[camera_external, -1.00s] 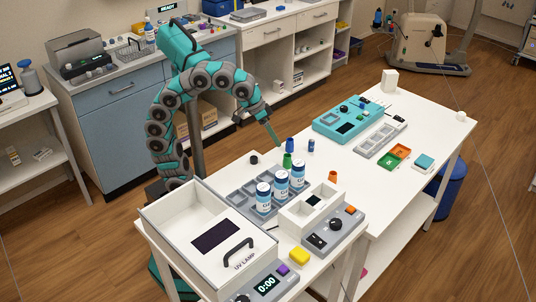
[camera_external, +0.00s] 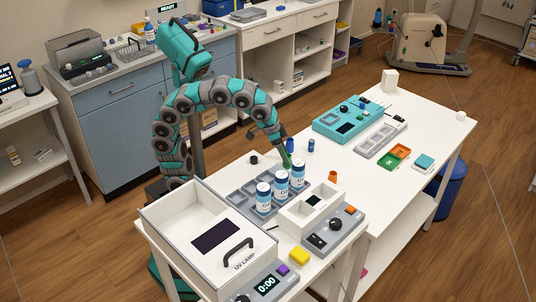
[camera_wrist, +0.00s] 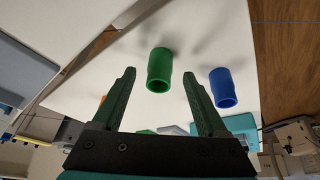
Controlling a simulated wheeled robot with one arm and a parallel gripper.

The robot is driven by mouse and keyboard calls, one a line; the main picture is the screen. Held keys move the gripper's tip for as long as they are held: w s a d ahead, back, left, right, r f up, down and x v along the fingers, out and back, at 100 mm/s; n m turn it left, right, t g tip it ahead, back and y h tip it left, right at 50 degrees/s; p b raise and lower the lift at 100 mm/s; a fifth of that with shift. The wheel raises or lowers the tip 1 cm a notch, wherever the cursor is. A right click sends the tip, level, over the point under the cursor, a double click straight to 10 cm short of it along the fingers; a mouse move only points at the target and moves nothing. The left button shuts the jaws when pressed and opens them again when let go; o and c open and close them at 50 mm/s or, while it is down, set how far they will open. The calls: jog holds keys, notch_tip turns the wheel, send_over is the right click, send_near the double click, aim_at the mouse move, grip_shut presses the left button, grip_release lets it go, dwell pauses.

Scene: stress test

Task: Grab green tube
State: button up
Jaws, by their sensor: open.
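The green tube (camera_wrist: 159,68) stands on the white table, and in the wrist view it lies between and just beyond the fingertips of my gripper (camera_wrist: 158,78). The jaws are open, with a gap on both sides of the tube. In the external view my gripper (camera_external: 287,161) is low over the table at the spot of the green tube, which is mostly hidden behind the green fingers there.
A blue tube (camera_wrist: 223,87) stands right of the green one. In the external view, several white bottles (camera_external: 281,184) stand in a grey tray (camera_external: 237,190) close in front of my gripper. An orange tube (camera_external: 333,176) stands to the right.

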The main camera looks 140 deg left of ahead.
jog(key=shift+x, duration=1.05)
jog(key=shift+c, duration=0.3)
grip_shut()
